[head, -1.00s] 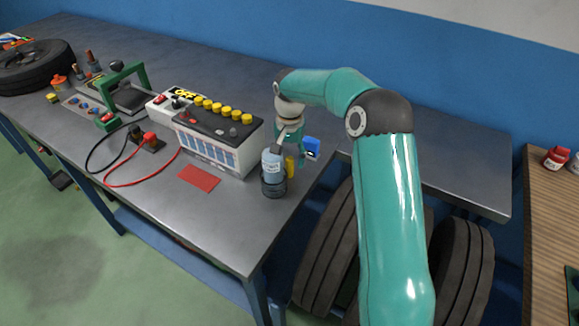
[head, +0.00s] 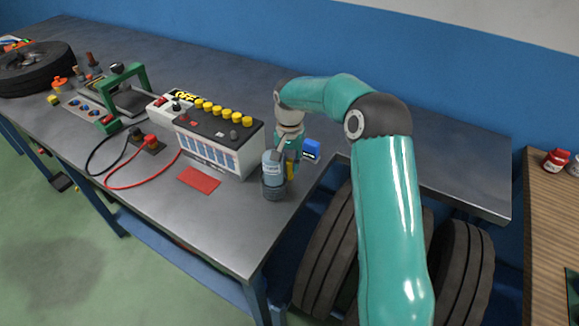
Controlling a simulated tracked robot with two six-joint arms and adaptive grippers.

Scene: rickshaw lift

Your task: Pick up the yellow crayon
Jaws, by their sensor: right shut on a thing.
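A small yellow piece (head: 290,170), which looks like the yellow crayon, shows just right of a blue-grey bottle (head: 272,176) near the right end of the metal bench. My right gripper (head: 289,160) reaches down there, behind the bottle, and is shut on the yellow crayon. The bottle and the gripper itself hide most of the crayon and the fingertips. My left gripper is not in view.
A battery (head: 220,140) with yellow caps stands left of the gripper. A blue box (head: 311,150) sits close on the right. A red card (head: 199,180) lies in front. Tires (head: 463,262) stand below the bench. The bench (head: 240,225) is bare at the front.

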